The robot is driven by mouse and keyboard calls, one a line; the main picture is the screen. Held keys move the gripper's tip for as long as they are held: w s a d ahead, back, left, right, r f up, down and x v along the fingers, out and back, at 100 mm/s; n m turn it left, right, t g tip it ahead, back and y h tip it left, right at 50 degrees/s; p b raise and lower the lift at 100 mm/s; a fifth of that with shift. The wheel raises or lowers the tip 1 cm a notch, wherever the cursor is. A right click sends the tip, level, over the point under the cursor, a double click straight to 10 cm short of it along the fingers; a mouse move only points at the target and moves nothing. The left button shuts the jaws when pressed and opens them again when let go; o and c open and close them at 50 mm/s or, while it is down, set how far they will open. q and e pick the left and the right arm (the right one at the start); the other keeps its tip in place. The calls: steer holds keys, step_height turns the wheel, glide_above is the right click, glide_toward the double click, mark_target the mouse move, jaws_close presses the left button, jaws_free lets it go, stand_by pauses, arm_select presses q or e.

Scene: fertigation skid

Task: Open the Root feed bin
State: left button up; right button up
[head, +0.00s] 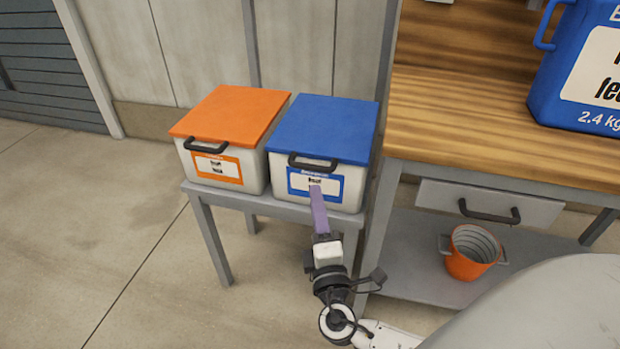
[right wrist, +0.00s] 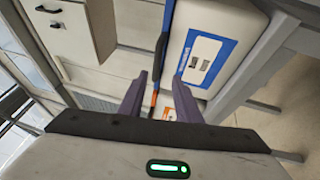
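Two white bins stand side by side on a low grey stand. The left bin has an orange lid (head: 232,111) and the right one a blue lid (head: 325,127); both lids are down. Each has a dark front handle, the orange one's (head: 209,147) and the blue one's (head: 313,162). The label text is too small to tell which is Root feed. My right gripper (head: 317,190) is at the blue bin's front, just below its handle. In the right wrist view its purple fingers are apart, with the blue lid's edge (right wrist: 161,48) beyond them; contact is unclear. My left gripper is out of view.
A wooden workbench (head: 480,120) with a drawer (head: 489,204) stands right of the bins, carrying a large blue feed container (head: 585,70). An orange bucket (head: 468,266) sits on its lower shelf. The floor at left (head: 80,230) is clear.

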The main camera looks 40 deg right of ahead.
mark_target(310, 167)
steer(key=x, duration=0.7)
steer(key=p+x, duration=0.1)
steer(key=x, duration=0.2)
steer(key=shift+w+r, duration=0.15)
steer(key=shift+r, duration=0.25)
jaws_close()
